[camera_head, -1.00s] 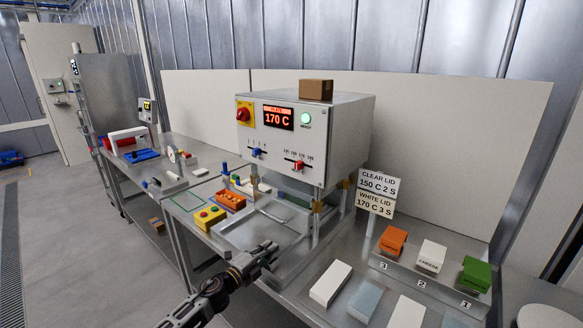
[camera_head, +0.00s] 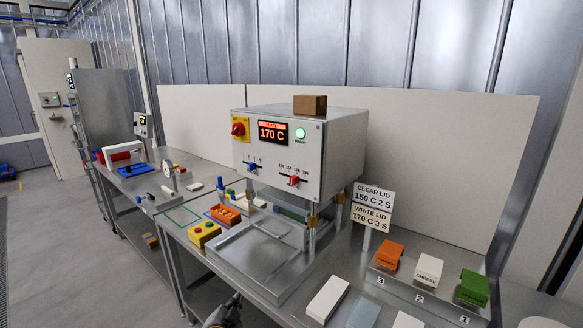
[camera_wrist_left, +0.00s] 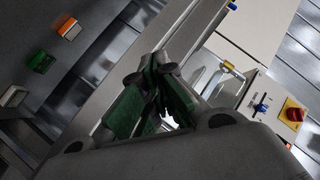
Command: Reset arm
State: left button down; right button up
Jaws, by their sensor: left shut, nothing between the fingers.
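My left gripper (camera_head: 236,299) shows only at the bottom edge of the head view, below the front edge of the sealing machine's tray. In the left wrist view its dark green fingers (camera_wrist_left: 160,75) are closed together with nothing between them. The sealing machine (camera_head: 290,155) stands behind it, with a red display reading 170 C and a lit green lamp. Its metal tray frame (camera_head: 262,252) lies empty in front. My right gripper is not in view.
Orange (camera_head: 389,254), white (camera_head: 429,268) and green (camera_head: 473,287) blocks stand at the right near a lid sign (camera_head: 373,207). White and bluish slabs lie in front.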

pick_arm(q)
jog(key=s+a+f+n+g, duration=0.2)
jog(key=s+g, duration=0.1)
jog(key=s, duration=0.6)
jog(key=s+a+f+n+g, duration=0.1)
jog(key=s+f+n+g, duration=0.2)
jog(key=s, duration=0.6)
jog(key=s+a+f+n+g, duration=0.15)
jog(key=s+g, duration=0.25)
jog(key=s, duration=0.5)
notch_tip(320, 180, down, 33)
jog(key=s+a+g, duration=0.1)
jog(key=s, duration=0.2)
jog(key=s+a+f, duration=0.2)
jog(key=s+f, duration=0.7)
jog(key=s, duration=0.1)
jog(key=s+a+f+g, duration=0.1)
jog(key=s+a+f, duration=0.2)
jog(key=s+f, duration=0.7)
jog(key=shift+s+a+f+g, duration=0.15)
jog(key=shift+s+a+g, duration=0.2)
jog(key=shift+s, duration=0.2)
